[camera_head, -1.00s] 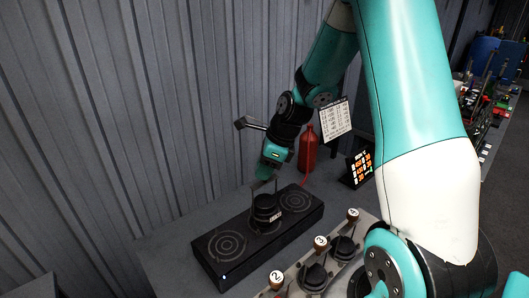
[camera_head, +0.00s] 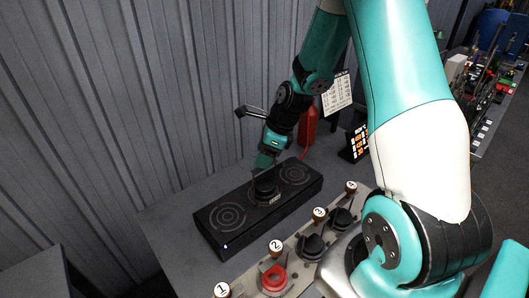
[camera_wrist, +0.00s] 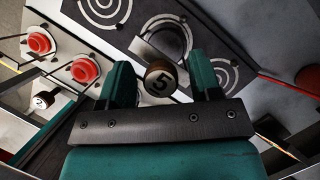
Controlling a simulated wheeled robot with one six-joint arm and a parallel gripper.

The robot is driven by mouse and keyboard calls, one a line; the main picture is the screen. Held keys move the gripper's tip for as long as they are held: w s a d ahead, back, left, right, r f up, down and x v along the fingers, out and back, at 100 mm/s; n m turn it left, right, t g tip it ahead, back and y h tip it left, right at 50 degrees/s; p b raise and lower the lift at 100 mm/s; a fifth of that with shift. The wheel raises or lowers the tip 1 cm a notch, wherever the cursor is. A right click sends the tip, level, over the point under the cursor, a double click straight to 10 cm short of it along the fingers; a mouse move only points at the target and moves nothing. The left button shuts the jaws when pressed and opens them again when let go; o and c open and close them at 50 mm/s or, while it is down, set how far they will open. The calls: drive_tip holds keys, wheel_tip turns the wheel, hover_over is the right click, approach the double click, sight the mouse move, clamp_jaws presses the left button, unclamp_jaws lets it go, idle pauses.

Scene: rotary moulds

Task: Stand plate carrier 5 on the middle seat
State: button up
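Plate carrier 5 is a dark round carrier (camera_head: 264,189) on the middle seat of a long black block (camera_head: 216,246), between two ringed seats. In the wrist view its brown knob marked 5 (camera_wrist: 160,82) hides part of the carrier. It looks upright, but whether it is fully seated is hard to tell. My gripper (camera_wrist: 163,85) has its two green fingers apart on either side of the knob, with a visible gap on each side. In the head view my gripper (camera_head: 266,165) is just above the carrier.
A rail in front bears knobs marked 1 (camera_head: 221,290), 2 (camera_head: 276,246), 3 (camera_head: 319,213) and 4 (camera_head: 350,187), with a red piece (camera_head: 273,280) and black pieces. A red bottle (camera_head: 309,127) and a display (camera_head: 357,143) stand behind the block. A ribbed wall is close at left.

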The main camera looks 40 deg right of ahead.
drive_tip(key=b+v, duration=0.1)
drive_tip(key=v, duration=1.1)
drive_tip(key=s+a+r+n+g, duration=0.1)
drive_tip(key=s+a+r+n, duration=0.15)
drive_tip(key=a+n, duration=0.5)
drive_tip(key=s+a+r+n, duration=0.2)
drive_tip(key=s+a+n, duration=0.1)
drive_tip(key=a+n, duration=0.45)
drive_tip(key=s+a+n+g, duration=0.1)
drive_tip(key=s+a+n, duration=0.4)
drive_tip(key=s+n, duration=0.2)
drive_tip(key=s+a+r+n+g+y, duration=0.1)
drive_tip(key=s+a+n, duration=0.4)
drive_tip(key=n, duration=0.6)
drive_tip(key=shift+s+a+n, duration=0.3)
drive_tip(key=shift+s+n, duration=0.1)
drive_tip(key=shift+s, duration=0.45)
drive_tip(key=shift+b, duration=0.35)
